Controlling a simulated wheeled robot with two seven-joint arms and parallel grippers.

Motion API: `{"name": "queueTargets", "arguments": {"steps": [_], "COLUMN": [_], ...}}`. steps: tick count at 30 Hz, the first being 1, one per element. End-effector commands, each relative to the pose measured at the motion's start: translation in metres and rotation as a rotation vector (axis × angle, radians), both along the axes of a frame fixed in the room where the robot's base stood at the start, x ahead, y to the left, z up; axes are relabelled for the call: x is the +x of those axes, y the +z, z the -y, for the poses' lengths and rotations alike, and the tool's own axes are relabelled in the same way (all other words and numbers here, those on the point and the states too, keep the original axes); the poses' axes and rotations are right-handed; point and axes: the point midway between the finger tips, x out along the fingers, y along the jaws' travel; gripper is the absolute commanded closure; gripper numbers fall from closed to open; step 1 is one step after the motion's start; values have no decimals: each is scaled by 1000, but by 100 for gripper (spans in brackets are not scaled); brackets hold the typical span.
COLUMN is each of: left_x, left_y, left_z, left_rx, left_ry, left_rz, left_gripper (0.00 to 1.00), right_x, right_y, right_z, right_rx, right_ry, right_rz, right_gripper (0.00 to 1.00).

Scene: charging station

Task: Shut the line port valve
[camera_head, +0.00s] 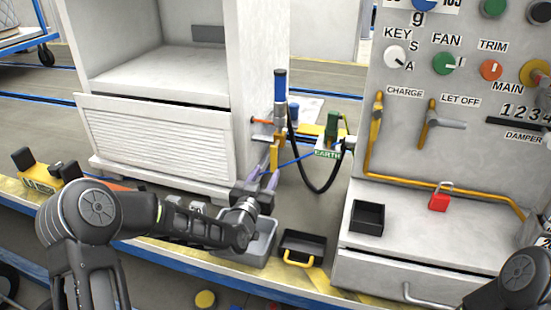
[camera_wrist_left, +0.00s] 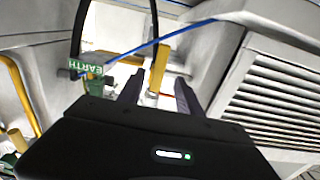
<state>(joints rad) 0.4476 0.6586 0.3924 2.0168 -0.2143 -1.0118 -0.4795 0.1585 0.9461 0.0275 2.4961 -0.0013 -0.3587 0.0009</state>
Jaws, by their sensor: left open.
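A yellow lever (camera_head: 276,154) hangs below the blue-topped fitting (camera_head: 280,88) beside the white cabinet. I take it for the line port valve, but no label on it is readable. In the left wrist view the yellow lever (camera_wrist_left: 162,58) shows ahead of and between my finger tips. My left gripper (camera_head: 264,180) is open, its fingers pointing up at the lever from below; it also shows in the left wrist view (camera_wrist_left: 160,88). I cannot tell whether a finger touches the lever. The right arm shows at the lower right corner, but its gripper is out of view.
A black hose (camera_head: 297,160) loops to the right, and a blue cable (camera_head: 300,160) runs to the green EARTH clamp (camera_head: 332,128). The white cabinet (camera_head: 160,135) stands left, the control panel (camera_head: 455,80) right. A grey bin (camera_head: 262,245) and black tray (camera_head: 303,246) lie below.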

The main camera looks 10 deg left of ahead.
Motion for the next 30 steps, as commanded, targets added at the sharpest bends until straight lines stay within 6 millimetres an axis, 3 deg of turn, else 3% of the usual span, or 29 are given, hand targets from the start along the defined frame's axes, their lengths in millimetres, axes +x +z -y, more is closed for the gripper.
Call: {"name": "queueTargets", "arguments": {"steps": [8, 21, 30], "left_x": [6, 66, 78], "left_y": [-1, -2, -1], "left_z": [1, 5, 6], "left_rx": [-1, -3, -1], "left_ry": [-1, -1, -1], "left_rz": [-1, -1, -2], "left_gripper": [58, 58, 58], "right_x": [0, 0, 0], "right_y": [-1, -6, -7], "right_z": [0, 0, 0], "right_rx": [0, 0, 0], "right_ry": [0, -1, -1], "right_rz": [0, 1, 1], "right_gripper": [64, 64, 64]}}
